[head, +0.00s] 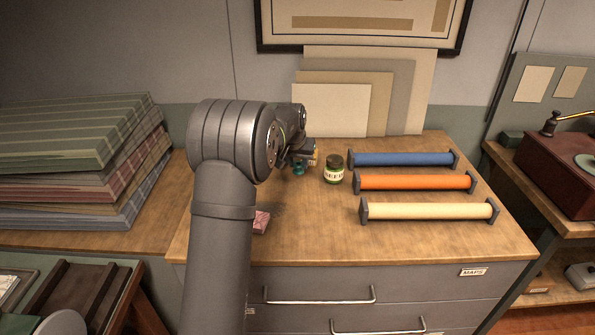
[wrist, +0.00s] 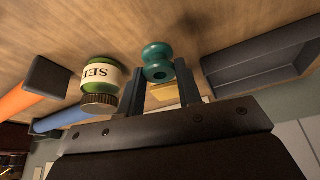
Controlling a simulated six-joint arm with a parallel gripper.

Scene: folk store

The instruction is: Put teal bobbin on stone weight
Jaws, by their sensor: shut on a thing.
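The teal bobbin (wrist: 157,62) is between the fingertips of my gripper (wrist: 162,84) in the wrist view, and the fingers are shut on it. In the head view the bobbin (head: 299,168) shows as a small teal shape below my gripper (head: 303,158), over the wooden cabinet top. Whether its lower end touches the wood I cannot tell. I cannot make out the stone weight in either view; my arm hides part of the cabinet top in the head view.
A green labelled jar (head: 334,170) stands close right of my gripper. Blue (head: 403,159), orange (head: 416,182) and cream (head: 428,210) rolls lie farther right. A pinkish block (head: 261,221) is partly behind my arm. A dark tray (wrist: 258,56) shows in the wrist view.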

